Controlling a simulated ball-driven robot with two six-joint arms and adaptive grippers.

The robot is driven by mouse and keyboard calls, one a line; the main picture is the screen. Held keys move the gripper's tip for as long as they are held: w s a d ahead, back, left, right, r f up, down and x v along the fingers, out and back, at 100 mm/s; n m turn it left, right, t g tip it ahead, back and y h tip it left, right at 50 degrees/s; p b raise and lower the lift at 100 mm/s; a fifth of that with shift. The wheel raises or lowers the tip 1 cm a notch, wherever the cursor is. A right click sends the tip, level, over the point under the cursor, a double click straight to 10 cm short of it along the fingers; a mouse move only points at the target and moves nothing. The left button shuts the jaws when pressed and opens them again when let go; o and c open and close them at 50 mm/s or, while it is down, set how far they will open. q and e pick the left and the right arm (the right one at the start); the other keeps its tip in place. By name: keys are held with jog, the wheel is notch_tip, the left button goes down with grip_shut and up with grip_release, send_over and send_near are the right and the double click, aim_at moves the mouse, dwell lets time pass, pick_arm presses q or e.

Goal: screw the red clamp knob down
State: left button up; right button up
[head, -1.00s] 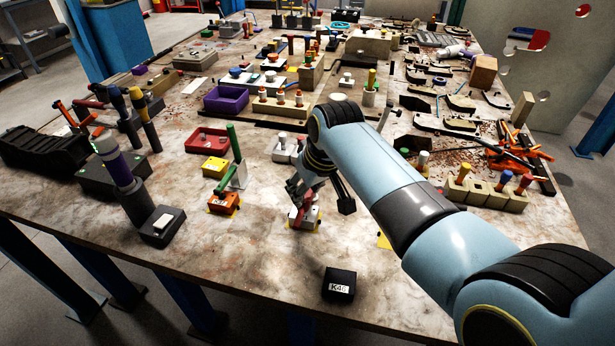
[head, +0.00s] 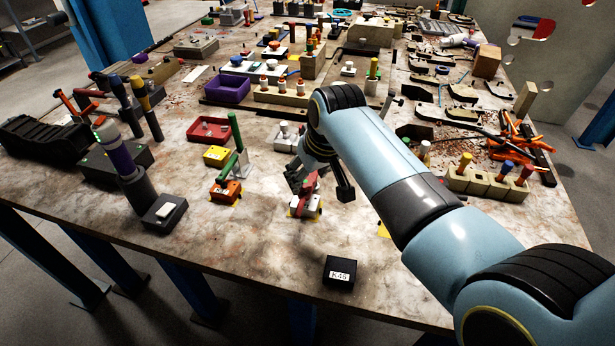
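The gripper partly hides the knob. I cannot tell whether a finger touches it. My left gripper is not in view.
A black box labelled K46 (head: 340,272) stands in front. Left of the clamp are an orange block (head: 226,192) with a green-handled part, a yellow block (head: 217,156) and a red tray (head: 211,131). A peg block (head: 487,183) stands at right.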

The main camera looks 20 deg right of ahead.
jog(key=v, duration=0.5)
jog(key=shift+s+r, duration=0.15)
jog(key=shift+r, duration=0.25)
jog(key=shift+s+f, duration=0.1)
